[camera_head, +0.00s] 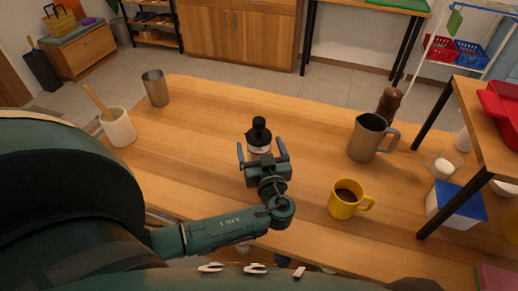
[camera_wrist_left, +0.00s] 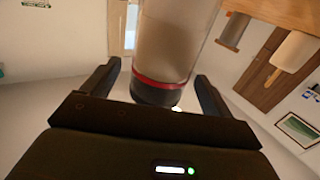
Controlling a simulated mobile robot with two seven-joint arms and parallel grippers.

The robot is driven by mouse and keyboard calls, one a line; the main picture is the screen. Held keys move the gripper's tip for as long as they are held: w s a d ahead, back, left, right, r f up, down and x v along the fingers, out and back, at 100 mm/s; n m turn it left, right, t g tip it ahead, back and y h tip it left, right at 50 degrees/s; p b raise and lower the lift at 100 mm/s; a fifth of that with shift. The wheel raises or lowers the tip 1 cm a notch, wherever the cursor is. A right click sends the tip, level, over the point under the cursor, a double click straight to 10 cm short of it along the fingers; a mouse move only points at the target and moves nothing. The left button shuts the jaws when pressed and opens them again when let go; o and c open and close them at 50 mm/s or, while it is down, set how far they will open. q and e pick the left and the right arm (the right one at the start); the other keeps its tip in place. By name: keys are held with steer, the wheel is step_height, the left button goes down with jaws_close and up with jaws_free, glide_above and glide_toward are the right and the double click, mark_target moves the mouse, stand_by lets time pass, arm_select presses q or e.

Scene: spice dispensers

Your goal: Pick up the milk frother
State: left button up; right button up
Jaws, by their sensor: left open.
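A container with a black knobbed top (camera_head: 259,130) and a pale body stands upright mid-table; it may be the milk frother. In the left wrist view, turned upside down, it shows a clear body with pale contents, a red band and a black cap (camera_wrist_left: 160,88). My left gripper (camera_head: 261,152) is open, its two fingers on either side of the container near the cap. I see no clear contact. The gripper hides the container's lower part in the head view. My right gripper is not in view.
A metal pitcher (camera_head: 368,139), a yellow mug (camera_head: 346,200) of dark liquid and a brown mill (camera_head: 389,104) stand to the right. A metal cup (camera_head: 155,88) and a white crock (camera_head: 118,128) stand left. A raised shelf (camera_head: 484,125) borders the right. The wood behind the container is clear.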

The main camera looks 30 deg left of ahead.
arm_select(q)
steer(key=shift+x, duration=1.15)
steer(key=c, duration=1.2)
steer(key=shift+c, duration=0.3)
steer(key=shift+r, duration=0.15)
